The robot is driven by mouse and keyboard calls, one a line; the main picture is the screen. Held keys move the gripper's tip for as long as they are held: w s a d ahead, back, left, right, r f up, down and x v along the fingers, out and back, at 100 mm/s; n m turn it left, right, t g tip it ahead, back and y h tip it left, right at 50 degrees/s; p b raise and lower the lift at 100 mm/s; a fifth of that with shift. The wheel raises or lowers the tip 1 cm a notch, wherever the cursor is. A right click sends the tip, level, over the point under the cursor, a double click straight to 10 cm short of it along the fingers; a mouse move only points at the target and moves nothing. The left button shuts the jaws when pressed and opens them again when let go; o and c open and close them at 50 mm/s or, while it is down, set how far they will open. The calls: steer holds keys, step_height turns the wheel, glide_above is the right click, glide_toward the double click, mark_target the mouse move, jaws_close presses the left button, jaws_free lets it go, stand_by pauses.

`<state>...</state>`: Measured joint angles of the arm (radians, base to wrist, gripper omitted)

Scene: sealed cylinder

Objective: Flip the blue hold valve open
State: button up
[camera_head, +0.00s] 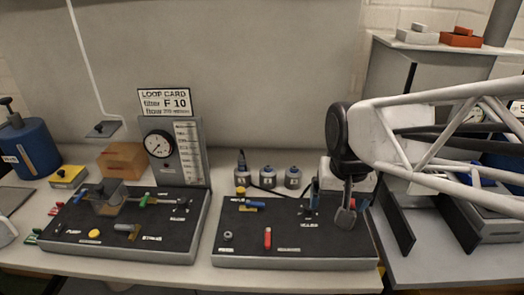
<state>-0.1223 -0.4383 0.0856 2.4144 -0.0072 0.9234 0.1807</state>
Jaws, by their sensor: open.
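The right dark panel (225,220) carries a blue lever (254,204), lying roughly crosswise near its back left, beside a yellow knob (240,191). The labels are too small to read, so I cannot tell for sure which blue part is the hold valve. My gripper (347,214) points down over the panel's right end, right of both blue parts and apart from the lever. Its jaws are open, with nothing seen between them.
A red lever (267,238) sits at the panel's front middle. Several grey bottles (267,177) stand behind it. A loop card (164,102) stands behind.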

steer(key=w+a+f+g, duration=0.1)
steer(key=w+a+f, duration=0.2)
steer(key=w+a, duration=0.55)
glide_above(255, 202)
steer(key=shift+m+g, duration=0.4)
step_height(255, 202, down, 5)
steer(key=shift+f, duration=0.1)
steer(key=shift+s+f, duration=0.1)
steer(key=shift+f, duration=3.7)
steer(key=c, duration=0.9)
